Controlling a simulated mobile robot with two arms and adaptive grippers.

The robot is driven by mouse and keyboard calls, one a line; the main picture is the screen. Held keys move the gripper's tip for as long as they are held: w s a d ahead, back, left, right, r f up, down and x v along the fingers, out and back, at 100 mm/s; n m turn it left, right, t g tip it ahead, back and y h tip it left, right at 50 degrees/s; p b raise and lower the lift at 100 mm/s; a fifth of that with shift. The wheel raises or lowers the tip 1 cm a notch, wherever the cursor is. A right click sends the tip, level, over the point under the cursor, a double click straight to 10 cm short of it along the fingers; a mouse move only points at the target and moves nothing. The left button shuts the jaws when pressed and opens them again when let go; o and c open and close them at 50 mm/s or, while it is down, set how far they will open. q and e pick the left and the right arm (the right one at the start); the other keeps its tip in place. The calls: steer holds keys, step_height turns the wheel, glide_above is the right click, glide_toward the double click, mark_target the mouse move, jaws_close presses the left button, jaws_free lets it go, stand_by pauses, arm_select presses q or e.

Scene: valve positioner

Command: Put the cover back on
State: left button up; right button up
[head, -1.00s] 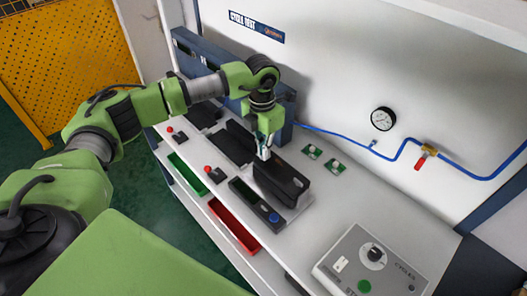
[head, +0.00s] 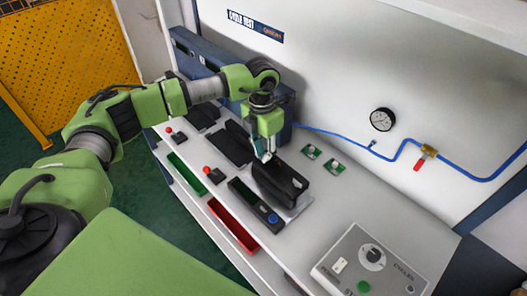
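A black box-shaped cover (head: 282,187) sits on the valve positioner's place on the bench, on a light plate (head: 297,211). What lies under the cover is hidden. My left gripper (head: 265,157) points down at the cover's far left end, with its fingertips at or just above its top. Its fingers look spread apart; whether they touch the cover is too small to tell. My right gripper is not in view.
A black unit with a blue button (head: 273,218) lies just in front of the cover. A dark tray (head: 231,146) is to the left, green (head: 187,177) and red (head: 234,224) bins along the front edge. A control box (head: 368,262) stands at right.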

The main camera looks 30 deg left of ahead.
arm_select(q)
steer(key=shift+r+b, duration=0.7)
steer(key=shift+b, duration=0.05)
step_height(320, 180, up, 11)
steer(key=b, duration=0.3)
steer(key=shift+w+a, duration=0.1)
steer(key=shift+a, duration=0.05)
